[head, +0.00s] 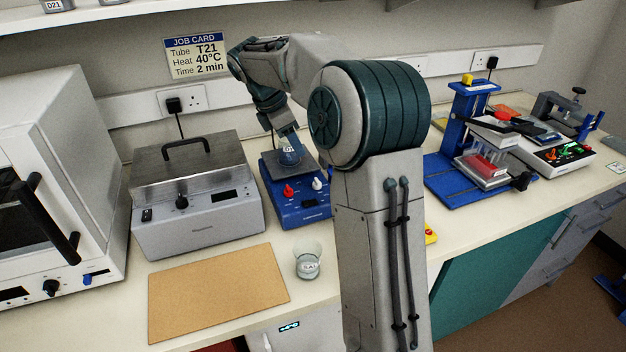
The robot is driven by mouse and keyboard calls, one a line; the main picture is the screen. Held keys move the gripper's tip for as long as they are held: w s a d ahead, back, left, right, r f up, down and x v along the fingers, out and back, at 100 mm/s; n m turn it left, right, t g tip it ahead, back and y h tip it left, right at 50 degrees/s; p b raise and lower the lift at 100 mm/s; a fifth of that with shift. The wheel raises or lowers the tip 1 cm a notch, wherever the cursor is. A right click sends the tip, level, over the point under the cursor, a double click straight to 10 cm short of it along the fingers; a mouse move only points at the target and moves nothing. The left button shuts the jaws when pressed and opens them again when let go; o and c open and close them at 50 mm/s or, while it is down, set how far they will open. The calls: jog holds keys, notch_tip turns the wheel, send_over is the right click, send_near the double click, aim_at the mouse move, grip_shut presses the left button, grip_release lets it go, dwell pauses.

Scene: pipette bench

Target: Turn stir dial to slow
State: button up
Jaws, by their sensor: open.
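The blue hotplate stirrer (288,208) stands at the back middle of the bench. Its front panel has a red knob (288,191) and a white knob (317,184), with a small dark display below. I cannot read the dial markings or tell which knob is for stirring.
A grey lidded bath (198,225) stands left of the stirrer. A blue stand (464,140) is to the right. My arm hides the bench right of the stirrer.

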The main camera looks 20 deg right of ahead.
aim_at(317, 180)
jog(key=x, duration=1.4)
jog(key=shift+w+d+f, duration=0.15)
jog(key=shift+w+d, duration=0.05)
jog(key=shift+w, duration=0.15)
grip_shut()
